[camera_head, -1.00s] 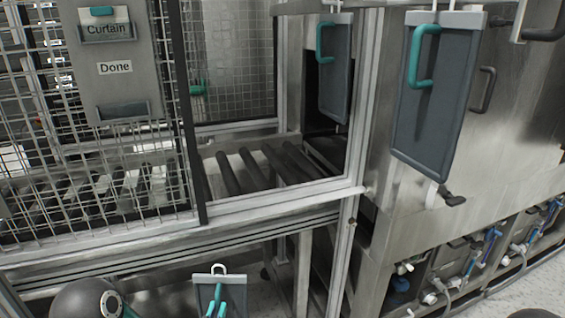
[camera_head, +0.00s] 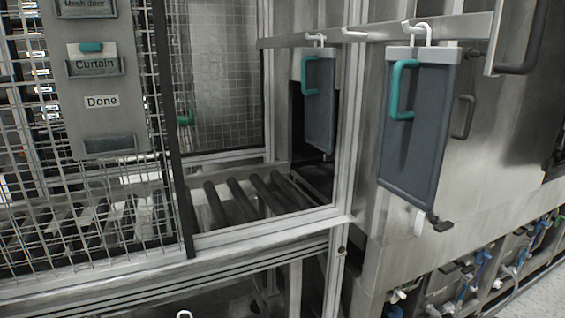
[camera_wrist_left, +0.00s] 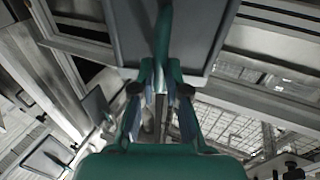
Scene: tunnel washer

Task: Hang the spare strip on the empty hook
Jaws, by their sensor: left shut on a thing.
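The spare strip (camera_wrist_left: 205,35) is a dark grey panel with a teal handle, at the top of the left wrist view. My left gripper (camera_wrist_left: 160,88) is shut on its handle. In the head view only the tip of a white hook, apparently the spare strip's (camera_head: 184,314), shows at the bottom edge; the gripper is out of that view. The empty hook (camera_head: 352,35) is white and sits on the metal rail (camera_head: 285,42). It is between two hanging strips, the left one (camera_head: 320,125) and the larger right one (camera_head: 415,150). My right gripper is out of view.
A mesh guard (camera_head: 90,200) with a sign panel (camera_head: 100,130) reading "Curtain" and "Done" stands at the left. Rollers (camera_head: 240,200) lie behind the frame opening. A steel machine wall (camera_head: 490,160) stands behind the right strip, with pipes and valves (camera_head: 480,270) below.

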